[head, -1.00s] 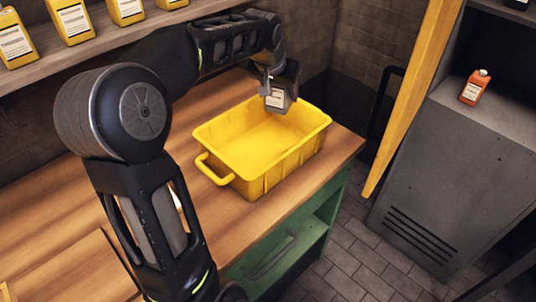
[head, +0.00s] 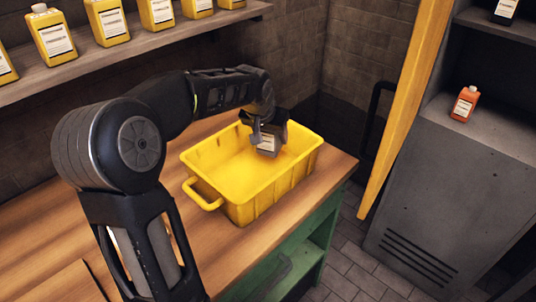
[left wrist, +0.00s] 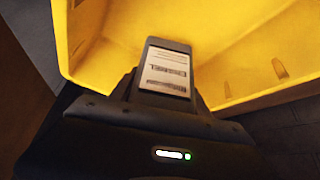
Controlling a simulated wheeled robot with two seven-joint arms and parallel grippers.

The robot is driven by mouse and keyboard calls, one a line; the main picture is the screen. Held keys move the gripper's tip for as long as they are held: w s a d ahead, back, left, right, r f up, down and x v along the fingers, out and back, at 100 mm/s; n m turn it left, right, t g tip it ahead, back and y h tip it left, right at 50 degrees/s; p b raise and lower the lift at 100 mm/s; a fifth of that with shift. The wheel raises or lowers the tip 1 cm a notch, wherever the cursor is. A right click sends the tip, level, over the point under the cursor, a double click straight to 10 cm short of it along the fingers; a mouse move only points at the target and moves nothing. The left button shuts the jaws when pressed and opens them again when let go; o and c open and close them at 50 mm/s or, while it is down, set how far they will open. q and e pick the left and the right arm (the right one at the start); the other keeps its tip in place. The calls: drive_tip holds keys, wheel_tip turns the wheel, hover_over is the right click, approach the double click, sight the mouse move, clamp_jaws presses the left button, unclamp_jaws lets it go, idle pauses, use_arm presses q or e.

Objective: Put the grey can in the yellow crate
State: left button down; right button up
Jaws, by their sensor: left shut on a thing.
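The yellow crate (head: 250,205) stands on the wooden workbench, its handle toward the left front. My left gripper (head: 266,143) is shut on the grey can (head: 267,147), which has a white label. The can is at the far right part of the crate, at or just inside its rim; I cannot tell whether it touches the crate. In the left wrist view the can (left wrist: 166,72) points into the crate (left wrist: 230,50), label facing the camera. My right gripper is not in view.
The wooden workbench (head: 170,262) has free room left of the crate. A shelf (head: 150,47) above holds several yellow containers. At right are an open yellow door (head: 405,110) and a grey cabinet (head: 450,190) with an orange bottle (head: 465,103).

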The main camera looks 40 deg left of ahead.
sight(266, 138)
use_arm(q)
drive_tip(key=shift+f, duration=0.85)
drive_tip(key=shift+f, duration=1.85)
drive_tip(key=shift+f, duration=0.25)
drive_tip(key=c, duration=0.5)
unclamp_jaws()
drive_tip(key=shift+r, duration=0.2)
drive_tip(key=shift+r, duration=0.15)
drive_tip(key=v, duration=1.1)
drive_tip(key=shift+s+d+r, duration=0.1)
drive_tip(key=shift+s+r, duration=0.15)
drive_tip(key=shift+r, duration=0.05)
